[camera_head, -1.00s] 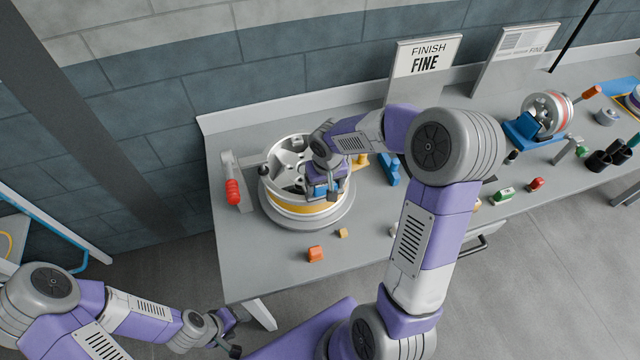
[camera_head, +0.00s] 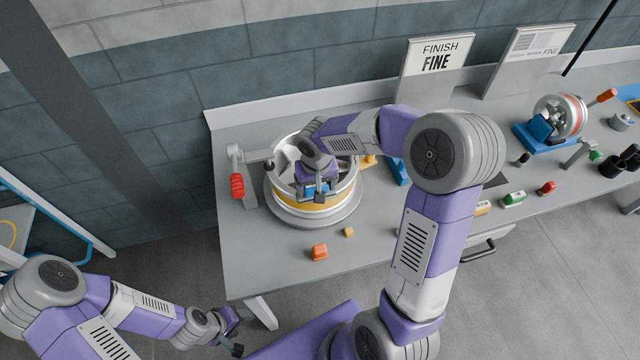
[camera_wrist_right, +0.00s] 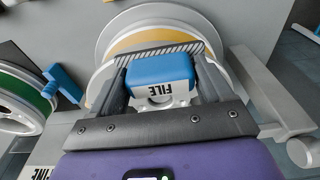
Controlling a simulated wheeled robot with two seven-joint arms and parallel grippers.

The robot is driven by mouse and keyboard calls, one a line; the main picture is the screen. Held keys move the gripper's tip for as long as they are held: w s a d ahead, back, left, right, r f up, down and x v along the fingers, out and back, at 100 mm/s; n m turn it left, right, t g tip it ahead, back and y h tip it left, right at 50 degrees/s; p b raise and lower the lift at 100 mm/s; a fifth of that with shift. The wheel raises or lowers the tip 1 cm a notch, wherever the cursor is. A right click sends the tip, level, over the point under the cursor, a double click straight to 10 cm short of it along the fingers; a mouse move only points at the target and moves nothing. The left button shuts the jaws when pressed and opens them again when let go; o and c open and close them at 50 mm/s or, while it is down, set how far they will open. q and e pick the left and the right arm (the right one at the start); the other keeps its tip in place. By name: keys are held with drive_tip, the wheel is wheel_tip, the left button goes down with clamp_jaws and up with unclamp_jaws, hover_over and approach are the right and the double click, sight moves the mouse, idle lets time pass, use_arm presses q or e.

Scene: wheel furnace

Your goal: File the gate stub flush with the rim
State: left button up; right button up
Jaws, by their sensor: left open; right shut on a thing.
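The wheel (camera_head: 290,214) lies on a round grey base on the bench, with a yellow band around its side. It also shows in the right wrist view (camera_wrist_right: 119,41). My right gripper (camera_head: 318,193) is over the wheel's front rim, shut on the blue file block (camera_wrist_right: 160,73), which is marked FILE. The file's ridged edge lies along the rim beside the yellow band; I cannot tell whether it touches. The gate stub is not visible, perhaps hidden by the file or gripper. My left gripper (camera_head: 237,333) is open and empty, low in front of the bench.
A red-handled lever (camera_head: 237,186) stands left of the wheel. An orange block (camera_head: 319,252) and a small tan block (camera_head: 349,232) lie in front. A FINISH FINE sign (camera_head: 437,64) stands behind. A second wheel on a blue stand (camera_head: 535,136) is at right. The bench's front left is clear.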

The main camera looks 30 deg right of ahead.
drive_tip(key=shift+s+d+p, duration=0.25)
drive_tip(key=shift+s+d, duration=0.05)
drive_tip(key=shift+d, duration=0.75)
drive_tip(key=shift+s+d+p, duration=0.2)
drive_tip(key=shift+s+d, duration=0.05)
drive_tip(key=shift+d, duration=0.8)
drive_tip(key=shift+w+a+b, duration=0.2)
drive_tip(key=shift+a+b, duration=0.1)
drive_tip(key=shift+a, duration=0.4)
drive_tip(key=shift+w+a+b, duration=0.2)
drive_tip(key=shift+a+b, duration=0.05)
drive_tip(key=shift+a, duration=0.5)
drive_tip(key=shift+w+a+b, duration=0.2)
drive_tip(key=shift+a+b, duration=0.1)
drive_tip(key=shift+a, duration=0.4)
drive_tip(key=shift+s+d, duration=0.3)
drive_tip(key=shift+d, duration=0.8)
drive_tip(key=shift+s+d, duration=0.25)
drive_tip(key=shift+d, duration=0.8)
drive_tip(key=shift+w+a+f, duration=0.1)
drive_tip(key=shift+a, duration=0.45)
drive_tip(key=shift+w+a+f, duration=0.1)
drive_tip(key=shift+a, duration=0.45)
wheel_tip(320, 180, up, 9)
drive_tip(key=p, duration=0.6)
drive_tip(key=shift+w+r, duration=0.1)
drive_tip(key=shift+r, duration=0.05)
